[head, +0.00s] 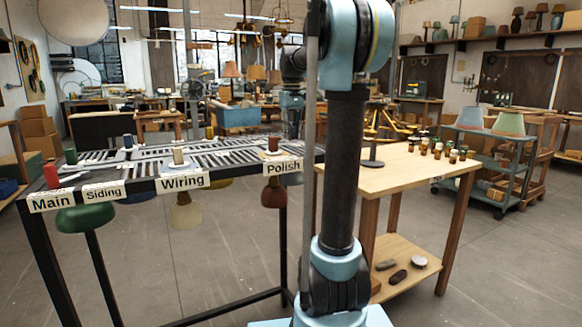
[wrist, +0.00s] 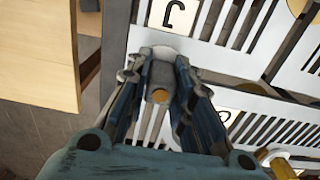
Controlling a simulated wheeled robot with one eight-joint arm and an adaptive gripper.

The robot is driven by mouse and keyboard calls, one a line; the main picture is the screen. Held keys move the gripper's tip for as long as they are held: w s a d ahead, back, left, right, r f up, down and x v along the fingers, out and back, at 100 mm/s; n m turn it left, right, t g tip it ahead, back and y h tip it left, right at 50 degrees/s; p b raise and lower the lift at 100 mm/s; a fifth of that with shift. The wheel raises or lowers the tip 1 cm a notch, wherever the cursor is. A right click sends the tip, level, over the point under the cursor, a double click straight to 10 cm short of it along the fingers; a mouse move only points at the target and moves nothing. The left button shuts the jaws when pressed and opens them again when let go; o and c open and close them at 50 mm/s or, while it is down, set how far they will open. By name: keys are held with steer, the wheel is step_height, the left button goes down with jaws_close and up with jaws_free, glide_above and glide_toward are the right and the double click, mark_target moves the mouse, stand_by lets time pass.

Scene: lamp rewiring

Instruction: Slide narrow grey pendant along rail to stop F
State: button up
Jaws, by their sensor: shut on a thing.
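In the wrist view, my gripper (wrist: 157,72) is shut on a small grey upright piece (wrist: 160,76) with a brown round end, above the slotted white rail top (wrist: 245,103). I take this piece for the narrow grey pendant's top; its shade is hidden below. A label plate (wrist: 175,15) with a black mark, partly cut off, lies just beyond the fingertips. I cannot tell which letter it is. In the head view, my gripper is over the far right end of the rail table (head: 235,183), and its fingertips are too small to make out.
Green (head: 85,218), cream (head: 186,213) and brown (head: 273,193) pendants hang under the rail table's front edge. A wooden table (head: 400,178) with several small jars stands close to the right. In the wrist view, a wooden surface (wrist: 40,60) lies at left.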

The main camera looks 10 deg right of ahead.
steer(key=shift+s+a+f, duration=0.1)
steer(key=shift+s+a, duration=1.05)
steer(key=shift+a, duration=2.3)
steer(key=shift+s+a+r, duration=0.1)
steer(key=shift+s+a, duration=1)
steer(key=shift+a, duration=2.4)
steer(key=shift+s+a+f, duration=0.1)
steer(key=shift+s+a, duration=1.05)
steer(key=shift+a, duration=2.3)
jaws_close()
steer(key=shift+a, duration=0.1)
steer(key=shift+s+a, duration=0.3)
steer(key=shift+a, duration=0.65)
steer(key=shift+s+a, duration=0.35)
steer(key=shift+a, duration=0.55)
steer(key=shift+s+a, duration=0.3)
steer(key=shift+a, duration=0.65)
steer(key=o, duration=1.1)
jaws_free()
steer(key=shift+c, duration=0.2)
